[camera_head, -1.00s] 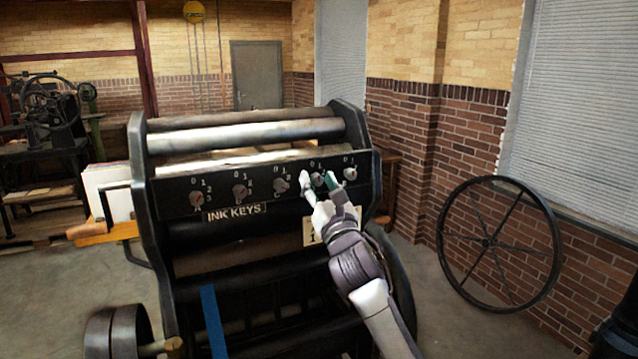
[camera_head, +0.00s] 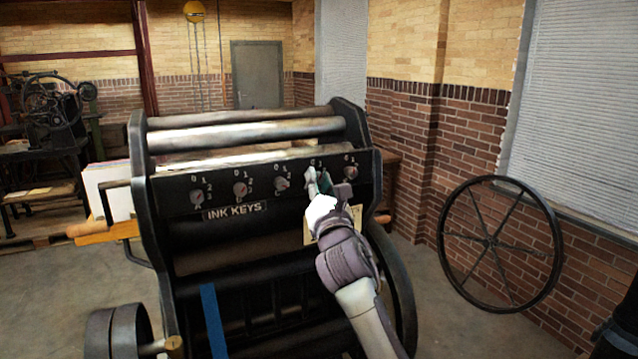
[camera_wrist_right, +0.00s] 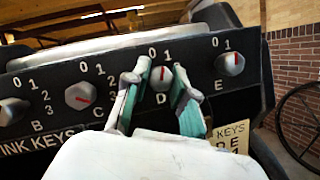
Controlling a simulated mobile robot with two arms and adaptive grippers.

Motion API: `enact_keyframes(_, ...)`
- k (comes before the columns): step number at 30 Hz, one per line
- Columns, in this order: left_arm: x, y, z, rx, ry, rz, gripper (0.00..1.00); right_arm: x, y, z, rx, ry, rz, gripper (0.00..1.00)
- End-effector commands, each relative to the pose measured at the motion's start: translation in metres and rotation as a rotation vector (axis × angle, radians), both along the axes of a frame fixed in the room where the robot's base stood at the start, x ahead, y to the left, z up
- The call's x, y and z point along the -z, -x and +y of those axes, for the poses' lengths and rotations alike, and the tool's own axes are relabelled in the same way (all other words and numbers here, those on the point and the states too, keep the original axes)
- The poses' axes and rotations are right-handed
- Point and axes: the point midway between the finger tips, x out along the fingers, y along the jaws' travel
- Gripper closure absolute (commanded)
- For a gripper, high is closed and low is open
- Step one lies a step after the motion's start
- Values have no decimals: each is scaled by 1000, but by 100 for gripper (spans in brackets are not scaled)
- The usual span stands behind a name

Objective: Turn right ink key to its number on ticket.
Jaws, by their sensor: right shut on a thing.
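A row of grey ink keys with red marks sits on the press's black panel. My right gripper (camera_head: 319,182) is shut on the key marked D (camera_wrist_right: 161,79), one finger on each side. In the right wrist view, D's red mark points about straight up, between its 0 and 1. The key marked E (camera_wrist_right: 231,64) is to its right and free; it also shows in the head view (camera_head: 351,172). The ticket (camera_wrist_right: 231,137) is below the keys, partly hidden by my gripper; "KEYS", "D" and "E" can be read, its numbers not clearly. My left gripper is out of view.
The key marked C (camera_wrist_right: 80,95) and other keys are left of D, above the "INK KEYS" label (camera_head: 234,212). A spoked wheel (camera_head: 498,244) leans by the brick wall at the right. Bare floor lies between it and the press.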

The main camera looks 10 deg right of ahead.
Motion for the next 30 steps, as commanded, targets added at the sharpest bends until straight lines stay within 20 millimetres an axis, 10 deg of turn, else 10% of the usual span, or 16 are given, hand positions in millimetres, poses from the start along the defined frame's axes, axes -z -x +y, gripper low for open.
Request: enact_keyframes(30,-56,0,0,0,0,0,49,-4,0,2,1,-873,289,100)
